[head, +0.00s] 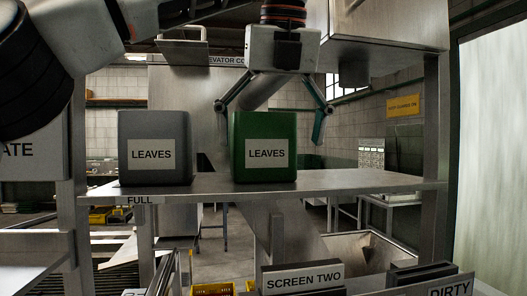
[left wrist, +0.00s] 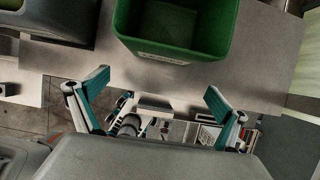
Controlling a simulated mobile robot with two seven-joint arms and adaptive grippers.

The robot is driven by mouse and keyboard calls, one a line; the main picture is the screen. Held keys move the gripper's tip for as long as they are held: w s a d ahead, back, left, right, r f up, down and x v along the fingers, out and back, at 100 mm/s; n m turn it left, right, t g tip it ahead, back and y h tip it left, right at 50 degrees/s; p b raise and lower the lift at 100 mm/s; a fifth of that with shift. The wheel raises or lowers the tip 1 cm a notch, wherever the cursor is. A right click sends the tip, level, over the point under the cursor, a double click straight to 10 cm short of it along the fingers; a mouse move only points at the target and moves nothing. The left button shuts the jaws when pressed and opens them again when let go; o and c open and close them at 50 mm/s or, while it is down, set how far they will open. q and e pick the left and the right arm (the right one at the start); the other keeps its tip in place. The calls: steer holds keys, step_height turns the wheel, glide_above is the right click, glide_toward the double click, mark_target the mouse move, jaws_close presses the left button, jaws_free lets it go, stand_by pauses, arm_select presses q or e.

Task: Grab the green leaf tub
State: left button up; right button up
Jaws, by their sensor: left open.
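The green leaf tub (head: 265,130), labelled LEAVES, stands upright on a metal shelf beside a grey tub. In the left wrist view the green tub (left wrist: 222,35) shows from above at the top, its open mouth dark inside. My left gripper (head: 268,132) is open and points down, its body above the tub in the head view, with one finger to each side of it. In the left wrist view the fingers (left wrist: 155,92) are apart, with the tub beyond their tips and nothing held between them. My right gripper is not in view.
The grey LEAVES tub (head: 155,160) stands to the left on the same shelf (head: 350,186). The shelf is clear to the right of the green tub. A metal post (head: 435,130) rises at the right end. A SCREEN TWO sign (head: 303,278) stands below in front.

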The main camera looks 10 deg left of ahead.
mark_target(267, 140)
arm_select(q)
steer(key=w, duration=0.1)
steer(key=w+a, duration=0.1)
steer(key=w+p, duration=0.1)
steer(key=shift+w+a, duration=0.45)
steer(key=shift+w, duration=0.3)
steer(key=w+p, duration=0.1)
steer(key=w+a, duration=0.1)
steer(key=w, duration=0.1)
steer(key=shift+a+r+p, duration=0.1)
steer(key=shift+a+p, duration=0.05)
steer(key=shift+p, duration=0.2)
steer(key=shift+w+a+f, duration=0.2)
steer(key=shift+w, duration=0.25)
steer(key=shift+w+a+f, duration=0.15)
steer(key=shift+w+f, duration=0.05)
steer(key=shift+w, duration=0.25)
steer(key=shift+f, duration=0.3)
steer(key=c, duration=1)
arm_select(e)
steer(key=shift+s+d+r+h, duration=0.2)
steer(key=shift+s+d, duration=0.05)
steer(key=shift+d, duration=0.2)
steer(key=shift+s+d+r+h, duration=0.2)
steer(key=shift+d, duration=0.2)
